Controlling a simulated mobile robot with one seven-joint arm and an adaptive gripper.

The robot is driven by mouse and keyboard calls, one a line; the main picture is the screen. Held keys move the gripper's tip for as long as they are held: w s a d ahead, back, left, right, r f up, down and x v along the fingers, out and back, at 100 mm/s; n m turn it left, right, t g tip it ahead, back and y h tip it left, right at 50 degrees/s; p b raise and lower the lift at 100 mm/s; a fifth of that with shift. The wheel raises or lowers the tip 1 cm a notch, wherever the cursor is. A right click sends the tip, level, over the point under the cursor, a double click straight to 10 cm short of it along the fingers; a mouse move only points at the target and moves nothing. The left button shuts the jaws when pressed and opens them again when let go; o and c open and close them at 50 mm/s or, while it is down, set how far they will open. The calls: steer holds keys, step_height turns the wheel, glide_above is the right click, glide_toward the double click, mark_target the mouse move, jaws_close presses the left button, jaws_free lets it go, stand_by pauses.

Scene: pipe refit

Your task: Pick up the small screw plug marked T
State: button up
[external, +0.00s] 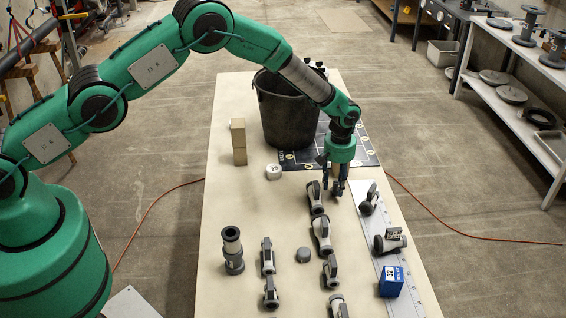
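Two small round caps lie on the table. A pale one (273,172) with a dark mark on top is left of my gripper, near the black bucket. A plain grey one (303,255) lies nearer the front, between the rows of fittings. I cannot read a T on either. My gripper (336,190) points down low over the table, between a grey valve-like fitting (316,199) on its left and another fitting (369,199) on its right. Its fingers are small and dark here, and whether they are apart or hold something cannot be made out.
A black bucket (287,115) stands on a dark mat (360,150) behind my gripper. Stacked wooden blocks (238,142) stand left. Several fittings fill the front; a blue cube (391,282) sits by a long white ruler (416,285). The table's left side (222,195) has free room.

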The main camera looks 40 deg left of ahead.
mark_target(336, 182)
steer(key=shift+c, duration=0.3)
jaws_close()
steer(key=shift+r, duration=0.15)
steer(key=shift+r, duration=4.85)
